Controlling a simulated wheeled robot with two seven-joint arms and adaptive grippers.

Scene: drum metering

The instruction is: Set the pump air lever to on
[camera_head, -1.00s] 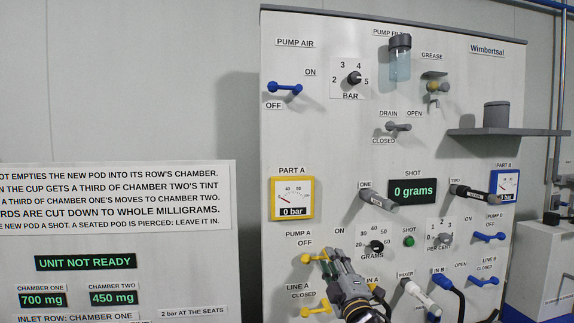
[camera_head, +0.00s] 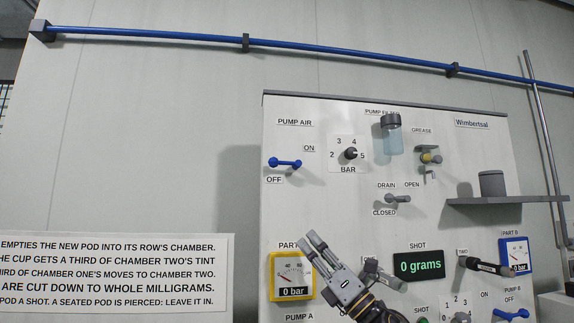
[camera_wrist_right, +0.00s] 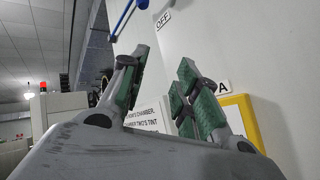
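The blue pump air lever (camera_head: 285,163) is on the upper left of the grey panel. It lies nearly level, with the OFF label (camera_head: 274,180) below its left end and the ON label (camera_head: 309,148) above its right end. Part of the lever shows at the top of the right wrist view (camera_wrist_right: 125,15), beside its OFF label. My right gripper (camera_head: 311,238) is below the lever, in front of the Part A gauge's right edge, pointing up and left. Its green-padded fingers stand apart in the right wrist view (camera_wrist_right: 163,78), with nothing between them. My left gripper is out of view.
The yellow-framed Part A gauge (camera_head: 280,289) reads 0 bar. To the lever's right are the BAR dial (camera_head: 350,154), the pump filter (camera_head: 391,138) and the drain lever (camera_head: 398,199). A grey shelf (camera_head: 490,201) sticks out at right. Between gripper and lever the panel is bare.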

